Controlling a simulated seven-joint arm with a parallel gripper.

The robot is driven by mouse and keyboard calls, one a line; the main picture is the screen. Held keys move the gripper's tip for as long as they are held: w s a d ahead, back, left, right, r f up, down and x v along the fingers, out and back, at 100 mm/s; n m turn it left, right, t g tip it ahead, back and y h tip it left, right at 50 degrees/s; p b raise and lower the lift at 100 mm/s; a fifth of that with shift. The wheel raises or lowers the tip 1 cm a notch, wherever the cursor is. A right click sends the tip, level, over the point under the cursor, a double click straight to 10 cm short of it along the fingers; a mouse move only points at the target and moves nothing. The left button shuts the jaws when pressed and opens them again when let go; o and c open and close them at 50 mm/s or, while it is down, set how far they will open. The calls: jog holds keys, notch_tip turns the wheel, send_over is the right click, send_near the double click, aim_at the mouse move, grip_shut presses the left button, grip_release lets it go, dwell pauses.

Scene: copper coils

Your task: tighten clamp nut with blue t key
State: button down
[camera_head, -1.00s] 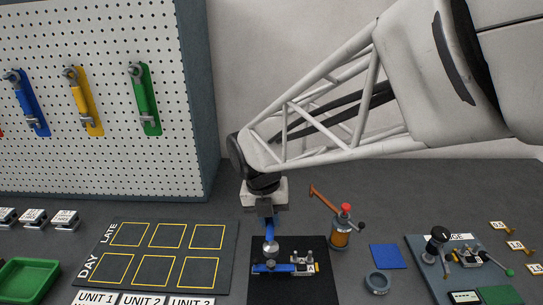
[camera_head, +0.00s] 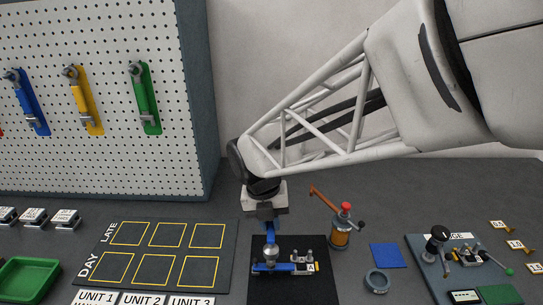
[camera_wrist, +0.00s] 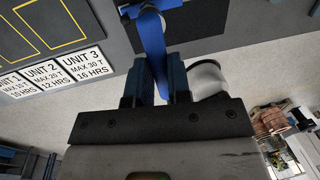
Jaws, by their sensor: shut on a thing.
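My gripper (camera_head: 267,222) is shut on the blue T key (camera_head: 270,239), which hangs upright below it. The key's silver lower end (camera_head: 271,253) is over the left part of the clamp (camera_head: 298,267), a small blue and silver fixture on the black mat (camera_head: 290,290). I cannot tell whether it is seated on the nut, which is hidden. In the wrist view the blue key (camera_wrist: 150,45) runs between the fingers.
A brown and red-topped tool (camera_head: 341,228) stands right of the mat, near a grey ring (camera_head: 377,281) and a blue pad (camera_head: 384,256). The gauge board (camera_head: 425,266) is further right. The unit board (camera_head: 227,240) lies left. A pegboard (camera_head: 110,90) with wrenches stands behind.

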aim_at(270, 246)
jog(key=shift+f, duration=2.3)
dwell(1.4)
jog(key=shift+m, duration=0.3)
